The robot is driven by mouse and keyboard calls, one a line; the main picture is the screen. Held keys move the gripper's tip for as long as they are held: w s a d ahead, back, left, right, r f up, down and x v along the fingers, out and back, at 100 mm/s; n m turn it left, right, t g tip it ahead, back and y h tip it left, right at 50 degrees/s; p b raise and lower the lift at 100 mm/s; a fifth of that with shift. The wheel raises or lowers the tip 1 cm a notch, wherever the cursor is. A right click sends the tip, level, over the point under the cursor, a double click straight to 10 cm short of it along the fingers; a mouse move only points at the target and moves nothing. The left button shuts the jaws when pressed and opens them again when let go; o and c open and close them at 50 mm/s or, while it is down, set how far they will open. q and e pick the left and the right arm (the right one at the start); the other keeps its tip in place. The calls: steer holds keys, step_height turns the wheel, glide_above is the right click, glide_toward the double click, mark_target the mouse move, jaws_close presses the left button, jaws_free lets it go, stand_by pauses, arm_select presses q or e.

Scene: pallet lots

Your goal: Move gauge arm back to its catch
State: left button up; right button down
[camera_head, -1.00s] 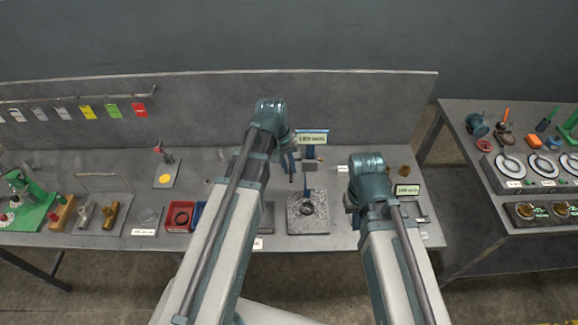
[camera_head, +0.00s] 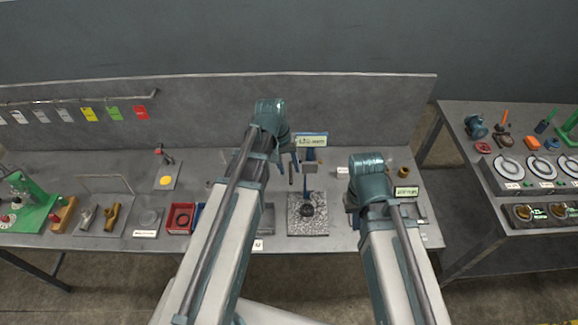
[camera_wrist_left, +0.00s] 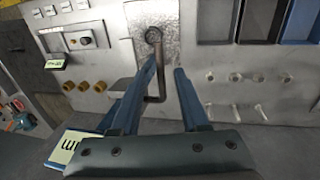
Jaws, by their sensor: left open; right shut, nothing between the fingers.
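In the left wrist view a dark bent rod (camera_wrist_left: 163,84), apparently the gauge arm, runs down from a ring (camera_wrist_left: 153,36) over the plate. My left gripper (camera_wrist_left: 165,70) is open, and the rod shows between its fingers; contact cannot be told. In the head view my left gripper (camera_head: 291,170) is left of the upright. My right gripper is shut, its fingers mostly hidden by my right arm. The catch is not clear.
A label sign (camera_head: 311,141) stands behind the gauge. Another sign (camera_head: 406,192) is by my right arm. A red bin (camera_head: 181,218) and blue bin lie left of the plate. A back panel (camera_head: 350,110) closes the bench's far side. A second table (camera_head: 490,225) stands right.

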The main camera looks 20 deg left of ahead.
arm_select(q)
step_height(320, 180, up, 13)
steer(key=a+p, duration=0.2)
steer(key=p, duration=1)
steer(key=shift+s+a, duration=0.2)
steer(key=shift+s, duration=0.15)
steer(key=shift+f, duration=0.1)
steer(key=s+d+f+m+y+b, duration=0.1)
steer(key=s+d+f+m+b, duration=0.1)
steer(key=s+d+f+b, duration=0.2)
steer(key=s+d+f+m+y+b, duration=0.1)
steer(key=s+d+f+b, duration=0.3)
steer(key=f+b, duration=0.5)
steer(key=s+d+f+m+y+b, duration=0.1)
steer(key=s+d+f+m+b, duration=0.3)
steer(key=s+d+f+b, duration=0.1)
step_height(320, 180, down, 2)
steer(key=shift+f+g+y+b, duration=0.1)
steer(key=shift+g+y+b, duration=0.25)
steer(key=shift+b, duration=0.45)
